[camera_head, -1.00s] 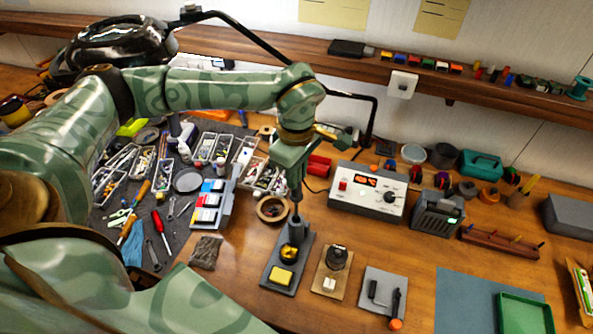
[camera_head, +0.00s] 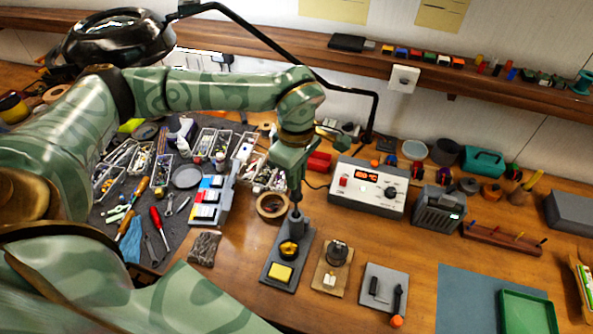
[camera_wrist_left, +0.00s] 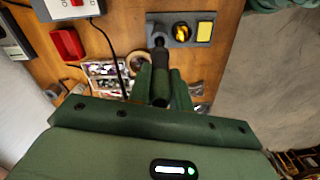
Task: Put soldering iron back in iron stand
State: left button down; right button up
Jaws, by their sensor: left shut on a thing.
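My left gripper (camera_head: 296,172) is shut on the soldering iron (camera_head: 296,195), a dark rod pointing down. The iron stand (camera_head: 276,272) is a grey base with a holder at its back end, a dark cup with brass wool and a yellow sponge. The iron's lower end is at the holder (camera_head: 296,217); how deep it sits inside is hidden. In the left wrist view the iron's dark handle (camera_wrist_left: 161,90) lies between the fingers (camera_wrist_left: 160,82), in line with the holder on the stand (camera_wrist_left: 194,42). My right gripper is not in view.
A tape roll (camera_head: 271,207) stands close left of the stand. A white soldering station (camera_head: 350,203) is behind to the right. A wooden piece (camera_head: 322,279) with a dark knob is just right. A magnifier lamp (camera_head: 118,38) hangs back left. Bare table lies between these.

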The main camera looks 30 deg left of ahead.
aim_at(296, 193)
pick_arm(q)
jog(key=shift+f+b, duration=2.1)
jog(key=shift+f, duration=1.4)
jog(key=c, duration=0.8)
grip_release()
jog(key=shift+r, duration=0.15)
jog(key=shift+r+p, duration=3.9)
jog(key=shift+r, duration=0.55)
jog(key=shift+f, duration=0.1)
